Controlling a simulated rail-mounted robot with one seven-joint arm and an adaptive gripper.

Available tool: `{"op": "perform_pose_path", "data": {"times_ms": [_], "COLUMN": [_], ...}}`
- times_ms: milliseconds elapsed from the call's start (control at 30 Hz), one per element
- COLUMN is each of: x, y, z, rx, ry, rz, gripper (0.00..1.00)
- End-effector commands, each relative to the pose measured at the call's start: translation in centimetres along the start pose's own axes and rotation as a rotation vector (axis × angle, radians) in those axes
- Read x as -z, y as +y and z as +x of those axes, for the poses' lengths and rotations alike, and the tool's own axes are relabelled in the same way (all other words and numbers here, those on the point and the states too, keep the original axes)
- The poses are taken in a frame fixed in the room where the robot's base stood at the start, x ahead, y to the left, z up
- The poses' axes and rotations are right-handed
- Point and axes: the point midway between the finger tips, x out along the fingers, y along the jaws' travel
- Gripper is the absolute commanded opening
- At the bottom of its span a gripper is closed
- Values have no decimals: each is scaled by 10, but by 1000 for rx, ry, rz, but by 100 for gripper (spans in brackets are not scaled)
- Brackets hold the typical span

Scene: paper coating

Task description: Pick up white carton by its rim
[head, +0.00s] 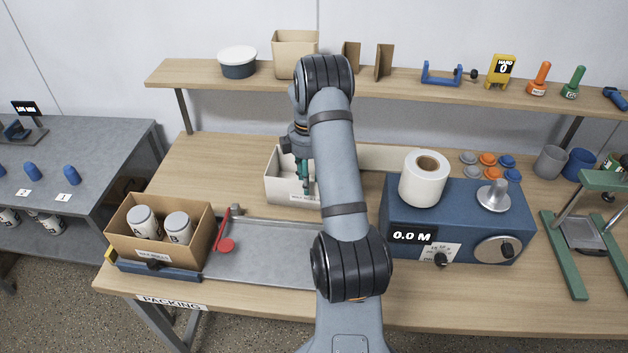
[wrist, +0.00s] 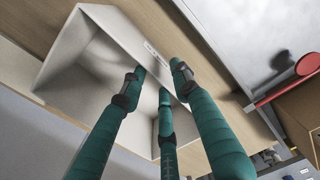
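The white carton (head: 278,185) stands open-topped on the table behind the grey tray, partly hidden behind my arm. It also shows in the wrist view (wrist: 75,60), with its labelled front wall towards the right. My gripper (head: 306,185) points down at the carton's front wall. In the wrist view my gripper (wrist: 160,82) has three teal fingers with gaps between their tips. The fingertips are close to the front wall and its rim. I cannot tell whether they touch it. The carton rests upright.
A brown box (head: 190,245) with two white jars, A and B, stands at left. A blue machine (head: 455,215) with a white roll (head: 424,180) stands right. The shelf (head: 210,84) runs behind.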

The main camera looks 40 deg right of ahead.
Motion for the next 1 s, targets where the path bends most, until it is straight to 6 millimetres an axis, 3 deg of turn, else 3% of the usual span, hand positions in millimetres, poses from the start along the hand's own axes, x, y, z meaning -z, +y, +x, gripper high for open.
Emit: {"op": "perform_pose_path", "data": {"times_ms": [267,600,867,1000], "x": [2,5,6,6], "y": [-1,1,1,1], "z": [22,63,66,66], "rx": [3,0,-2,-1], "ry": [-1,0,1,1], "rz": [-1,0,0,0], "gripper": [30,30,30,22]}}
